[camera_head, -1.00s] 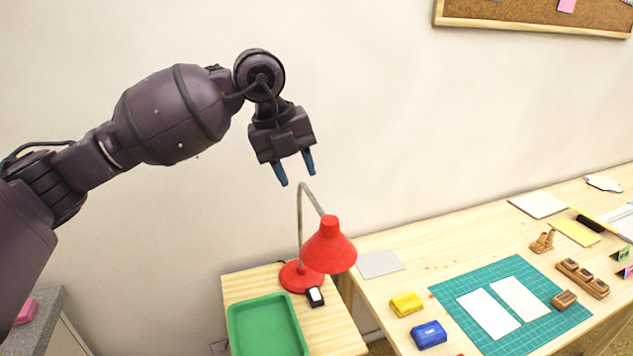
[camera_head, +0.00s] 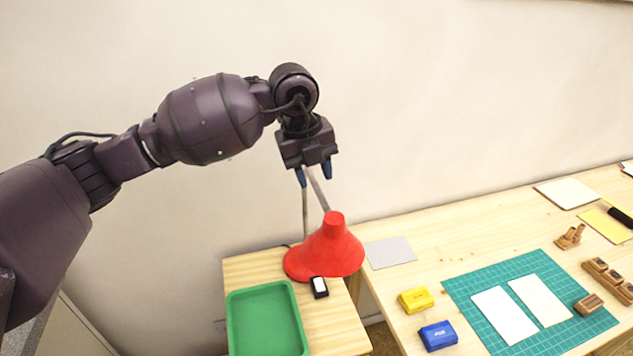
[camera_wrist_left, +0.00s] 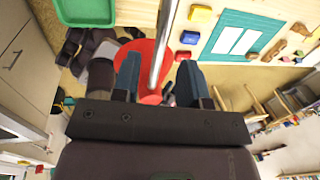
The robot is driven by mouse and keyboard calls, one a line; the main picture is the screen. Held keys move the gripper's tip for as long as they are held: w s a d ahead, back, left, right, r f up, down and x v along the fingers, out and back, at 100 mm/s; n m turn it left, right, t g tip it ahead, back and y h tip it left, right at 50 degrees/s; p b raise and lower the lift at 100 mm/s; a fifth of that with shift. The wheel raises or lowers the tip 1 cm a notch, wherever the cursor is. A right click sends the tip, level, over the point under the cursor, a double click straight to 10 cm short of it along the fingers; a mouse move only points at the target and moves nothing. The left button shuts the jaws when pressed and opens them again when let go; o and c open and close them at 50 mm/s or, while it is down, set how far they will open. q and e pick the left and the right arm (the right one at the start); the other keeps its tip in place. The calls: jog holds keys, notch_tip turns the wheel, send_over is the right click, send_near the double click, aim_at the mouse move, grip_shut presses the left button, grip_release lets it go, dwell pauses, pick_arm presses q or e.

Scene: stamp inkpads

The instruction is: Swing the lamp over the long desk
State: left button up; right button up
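The red desk lamp stands on a small wooden side table (camera_head: 342,330), with its red shade (camera_head: 333,243) tilted toward the long desk (camera_head: 440,235). Its thin metal neck (camera_head: 304,215) rises behind the shade. My left gripper (camera_head: 314,178) is at the top of the neck in the head view, fingers pointing down. In the left wrist view, the neck (camera_wrist_left: 161,45) runs between the two blue fingertips (camera_wrist_left: 157,75), which stand apart with gaps on both sides. The top of the neck is hidden by my gripper in the head view. My right gripper is not in view.
A green tray (camera_head: 233,320) and a small black-and-white item (camera_head: 319,287) lie on the side table. The desk holds a grey sheet (camera_head: 390,252), yellow (camera_head: 416,299) and blue (camera_head: 438,335) inkpads, a teal mat (camera_head: 470,300) and wooden stamps (camera_head: 588,304). A wall stands behind.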

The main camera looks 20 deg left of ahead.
aim_at(318, 190)
pick_arm(q)
jog(key=shift+w+d+f, duration=0.1)
jog(key=shift+d+f, duration=0.05)
jog(key=shift+f, duration=0.6)
jog(key=shift+w+d+f, duration=0.1)
jog(key=shift+f, duration=0.65)
grip_shut()
